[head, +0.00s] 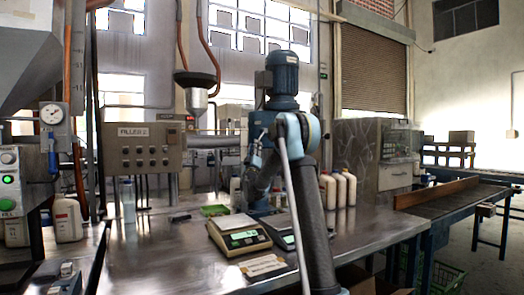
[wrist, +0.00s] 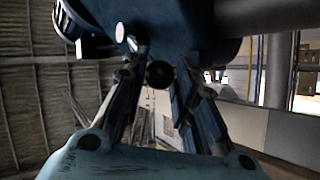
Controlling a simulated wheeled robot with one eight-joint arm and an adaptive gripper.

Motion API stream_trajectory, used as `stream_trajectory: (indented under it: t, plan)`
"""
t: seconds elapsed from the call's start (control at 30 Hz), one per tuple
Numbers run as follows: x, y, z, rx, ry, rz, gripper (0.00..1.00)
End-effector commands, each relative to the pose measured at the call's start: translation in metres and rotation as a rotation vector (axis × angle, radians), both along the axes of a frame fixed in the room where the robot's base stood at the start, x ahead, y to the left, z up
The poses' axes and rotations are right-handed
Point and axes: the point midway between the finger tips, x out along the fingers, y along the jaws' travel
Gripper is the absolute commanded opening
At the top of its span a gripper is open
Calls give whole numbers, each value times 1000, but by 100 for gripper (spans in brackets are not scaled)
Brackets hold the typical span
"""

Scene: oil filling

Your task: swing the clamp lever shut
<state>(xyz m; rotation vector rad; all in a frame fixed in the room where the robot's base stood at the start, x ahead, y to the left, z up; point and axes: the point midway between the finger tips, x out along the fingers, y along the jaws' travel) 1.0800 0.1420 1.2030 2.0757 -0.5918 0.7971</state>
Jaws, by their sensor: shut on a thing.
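The blue capping machine (head: 283,80), with a motor on top, stands at the back of the steel bench in the head view. The clamp lever shows in the wrist view as a dark round knob (wrist: 159,76) under the machine's blue body (wrist: 170,22). My gripper (wrist: 160,70) has one finger on each side of the knob and is shut on it. In the head view my arm covers the front of the machine, and the lever cannot be made out there. How far the lever is swung cannot be told.
A scale (head: 238,235) stands on the steel bench (head: 180,258), left of my arm. White bottles (head: 345,188) stand right of the arm. A control box (head: 145,147) is at the left. A conveyor (head: 450,200) runs at the right. The bench's right front is clear.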

Motion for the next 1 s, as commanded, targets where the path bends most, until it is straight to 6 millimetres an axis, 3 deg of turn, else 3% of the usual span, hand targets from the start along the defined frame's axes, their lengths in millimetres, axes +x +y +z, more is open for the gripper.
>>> stream_trajectory:
  t: [0.47, 0.5, 0.57, 1.0]
  plan:
    - [0, 8, -1, -10, -2, 9, 16]
    - [0, 8, -1, -10, -2, 9, 32]
    - [-1, 8, -1, -9, -3, 9, 46]
    - [-4, 8, -4, -8, -3, 8, 46]
